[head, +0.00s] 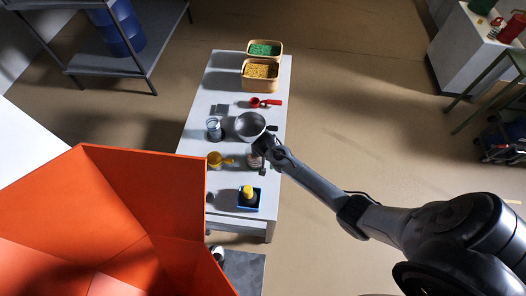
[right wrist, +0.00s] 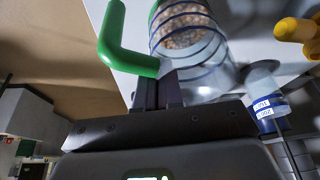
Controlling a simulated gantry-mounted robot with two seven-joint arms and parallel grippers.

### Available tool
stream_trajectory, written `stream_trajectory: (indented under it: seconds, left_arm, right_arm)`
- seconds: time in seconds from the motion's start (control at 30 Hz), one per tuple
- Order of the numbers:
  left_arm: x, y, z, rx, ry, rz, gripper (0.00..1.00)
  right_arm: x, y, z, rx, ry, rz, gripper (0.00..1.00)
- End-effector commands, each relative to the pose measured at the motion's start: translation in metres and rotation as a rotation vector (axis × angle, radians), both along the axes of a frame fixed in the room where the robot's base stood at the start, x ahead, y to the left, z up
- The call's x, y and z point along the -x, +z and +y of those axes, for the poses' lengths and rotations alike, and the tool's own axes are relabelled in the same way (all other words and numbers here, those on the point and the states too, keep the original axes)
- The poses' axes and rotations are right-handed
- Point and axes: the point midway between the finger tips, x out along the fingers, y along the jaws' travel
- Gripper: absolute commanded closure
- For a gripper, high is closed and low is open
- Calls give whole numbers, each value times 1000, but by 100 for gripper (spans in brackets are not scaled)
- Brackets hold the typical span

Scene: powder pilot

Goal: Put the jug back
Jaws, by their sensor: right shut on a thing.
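The clear jug (right wrist: 192,38) has blue rings, a green handle (right wrist: 122,45) and brownish grains inside. In the head view the jug (head: 254,161) is at the right side of the narrow table, partly hidden by my right gripper (head: 266,152). My right gripper (right wrist: 158,92) is shut on the green handle in the right wrist view. I cannot tell whether the jug touches the table. My left gripper is not in view.
The white table (head: 225,75) also holds a metal bowl (head: 250,125), a clear blue-marked container (head: 214,128), a yellow scoop (head: 218,160), a red scoop (head: 264,102), a blue bin (head: 248,202), and tubs of green (head: 264,49) and yellow (head: 260,71) grains. An orange hopper (head: 145,180) stands left.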

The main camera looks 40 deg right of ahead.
Motion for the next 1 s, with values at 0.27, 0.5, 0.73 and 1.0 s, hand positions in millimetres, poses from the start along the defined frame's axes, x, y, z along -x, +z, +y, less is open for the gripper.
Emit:
stream_trajectory:
  seconds: [0.27, 0.5, 0.73, 1.0]
  left_arm:
    - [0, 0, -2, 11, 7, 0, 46]
    - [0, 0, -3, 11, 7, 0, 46]
    - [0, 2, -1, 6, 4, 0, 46]
    - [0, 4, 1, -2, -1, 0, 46]
  right_arm:
    - [0, -2, 0, -1, 0, 1, 68]
    - [0, -1, 0, 0, 0, 0, 68]
    - [3, 13, 2, 0, 0, -2, 68]
    - [16, 54, 13, 0, 2, -2, 68]
